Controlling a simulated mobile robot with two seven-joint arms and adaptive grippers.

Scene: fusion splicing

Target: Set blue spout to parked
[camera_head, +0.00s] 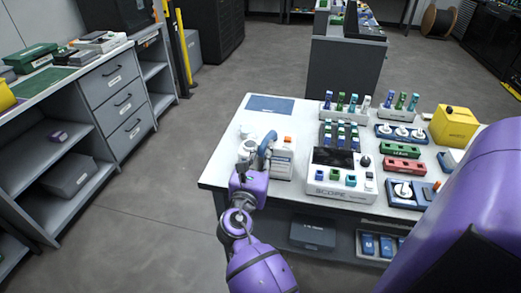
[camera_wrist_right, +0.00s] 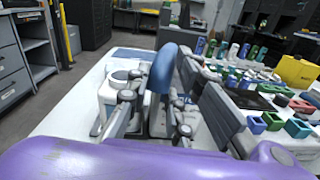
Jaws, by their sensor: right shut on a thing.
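The blue spout (camera_head: 267,143) is a curved blue piece at the left side of a white dispenser (camera_head: 284,163) with an orange button. It stands up in an arc near the table's left end. In the right wrist view, the blue spout (camera_wrist_right: 163,68) rises between the fingers of my right gripper (camera_wrist_right: 153,110). My right gripper (camera_head: 251,160) is shut on the spout in the head view, and its fingers hide the lower part. I cannot tell which marked position the spout is in. My left gripper is not in view.
A white SCOPE unit (camera_head: 342,180) with a dark screen stands right of the dispenser. Racks of coloured tools (camera_head: 345,104), green and red trays (camera_head: 402,150) and a yellow case (camera_head: 453,126) fill the right side. A blue mat (camera_head: 270,104) lies at the back left.

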